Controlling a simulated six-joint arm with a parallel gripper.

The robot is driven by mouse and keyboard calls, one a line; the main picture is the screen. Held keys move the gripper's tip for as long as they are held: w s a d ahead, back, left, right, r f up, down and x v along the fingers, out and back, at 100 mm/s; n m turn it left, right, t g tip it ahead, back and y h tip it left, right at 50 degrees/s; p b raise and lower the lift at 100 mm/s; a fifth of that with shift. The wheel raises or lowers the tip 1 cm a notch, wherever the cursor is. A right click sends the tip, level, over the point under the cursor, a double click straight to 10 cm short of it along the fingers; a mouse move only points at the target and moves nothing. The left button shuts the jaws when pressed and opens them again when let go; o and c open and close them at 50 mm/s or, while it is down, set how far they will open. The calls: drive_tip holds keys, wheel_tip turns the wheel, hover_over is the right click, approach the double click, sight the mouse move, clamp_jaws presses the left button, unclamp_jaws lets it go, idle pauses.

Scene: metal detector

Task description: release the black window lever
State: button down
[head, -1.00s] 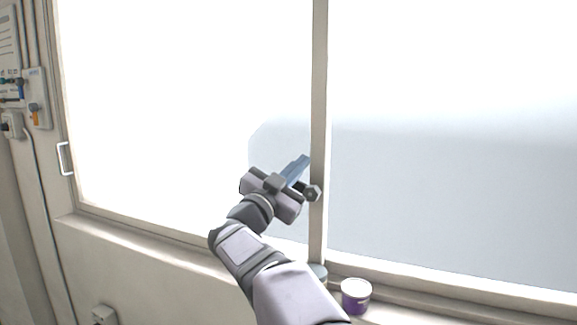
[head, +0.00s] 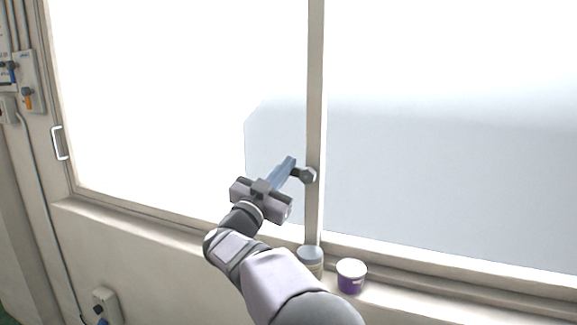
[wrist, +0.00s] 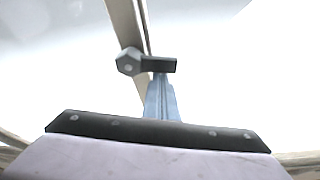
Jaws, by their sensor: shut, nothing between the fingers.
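The black window lever (head: 307,174) sits on the pale upright window frame (head: 315,120) in the middle of the head view. In the wrist view the lever (wrist: 130,62) shows a faceted hub on the left and a short dark bar pointing right. My gripper (head: 291,162) is just left of the lever in the head view, its blue fingers together and empty. In the wrist view the fingertips (wrist: 161,78) are right behind or against the bar; whether they touch it I cannot tell. The bar hides the very tips there.
A grey tin (head: 311,260) and a white and purple tub (head: 351,276) stand on the sill below the lever. A white window handle (head: 60,143) is at the left edge. Wide glass panes lie on both sides of the frame.

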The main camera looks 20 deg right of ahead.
drive_tip(key=shift+f+n+t, duration=0.3)
drive_tip(key=shift+f+n, duration=0.15)
drive_tip(key=shift+n, duration=0.45)
drive_tip(key=shift+w+a+f+y, duration=0.1)
drive_tip(key=shift+y, duration=0.2)
wheel_tip(320, 180, up, 5)
drive_tip(key=p, duration=0.3)
drive_tip(key=b+v, duration=0.6)
drive_tip(key=v, duration=0.4)
drive_tip(key=shift+s+d, duration=0.2)
drive_tip(key=shift+s, duration=0.15)
drive_tip(key=shift+f, duration=0.1)
